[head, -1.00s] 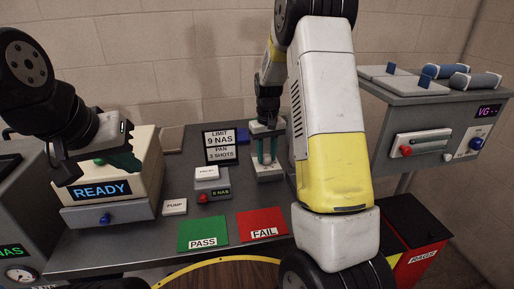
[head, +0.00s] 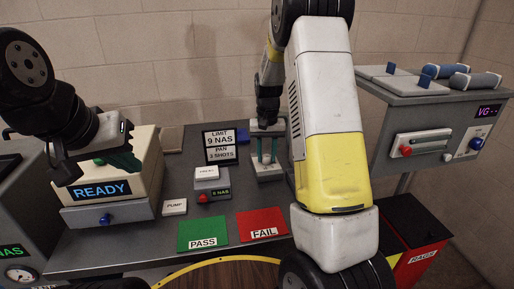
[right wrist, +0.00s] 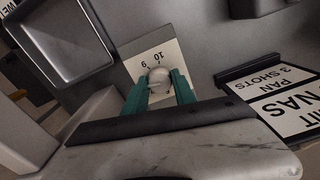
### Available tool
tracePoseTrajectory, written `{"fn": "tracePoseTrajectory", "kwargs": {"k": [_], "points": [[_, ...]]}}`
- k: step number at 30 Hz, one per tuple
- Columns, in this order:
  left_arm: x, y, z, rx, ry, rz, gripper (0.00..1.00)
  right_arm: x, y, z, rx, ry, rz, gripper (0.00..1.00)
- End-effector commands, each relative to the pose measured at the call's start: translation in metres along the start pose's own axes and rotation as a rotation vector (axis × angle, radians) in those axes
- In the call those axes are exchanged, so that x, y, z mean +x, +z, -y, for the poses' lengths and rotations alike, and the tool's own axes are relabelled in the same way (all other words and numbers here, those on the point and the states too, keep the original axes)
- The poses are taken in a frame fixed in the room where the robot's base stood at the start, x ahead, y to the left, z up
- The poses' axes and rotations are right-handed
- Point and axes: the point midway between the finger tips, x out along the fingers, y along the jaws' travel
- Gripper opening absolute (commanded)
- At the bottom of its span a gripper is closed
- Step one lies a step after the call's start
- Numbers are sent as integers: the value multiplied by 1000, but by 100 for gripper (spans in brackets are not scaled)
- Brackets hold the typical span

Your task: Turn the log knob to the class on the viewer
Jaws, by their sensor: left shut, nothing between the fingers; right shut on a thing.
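The log knob (right wrist: 159,77) is a pale round knob on a light plate (right wrist: 136,63) with a 9 and a 10 printed near it. In the right wrist view my right gripper (right wrist: 160,88) has its teal fingers on both sides of the knob, shut on it. In the head view this gripper (head: 267,157) points down over the log's grey base (head: 270,175). The viewer (head: 210,184) is a small box with a red knob and a lit NAS readout; its digit looks like 6 but is small. My left gripper (head: 122,160) is shut and empty before the READY machine.
A sign (head: 220,146) reading LIMIT 9 NAS stands left of the log. The green PASS pad (head: 203,233), red FAIL pad (head: 262,223) and PUMP plate (head: 174,206) lie in front. A grey cabinet (head: 430,130) stands right. My right arm hides the table's right part.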

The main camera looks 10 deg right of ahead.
Motion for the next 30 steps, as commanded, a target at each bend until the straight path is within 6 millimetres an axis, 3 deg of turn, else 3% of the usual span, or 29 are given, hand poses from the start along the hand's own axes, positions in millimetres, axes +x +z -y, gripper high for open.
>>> {"fn": "tracePoseTrajectory", "kwargs": {"k": [2,3,6,17,30], "points": [[0,0,0,0,0,0,0,0,0,0,0,0,-1,0],[0,0,0,0,0,0,0,0,0,0,-1,0,-1,34],[0,0,0,0,0,0,0,0,0,0,-1,0,-1,53],[0,0,0,0,0,0,0,-3,0,0,-2,0,-1,54],[0,0,0,0,0,0,0,-68,-1,0,-2,-1,-4,54]]}}
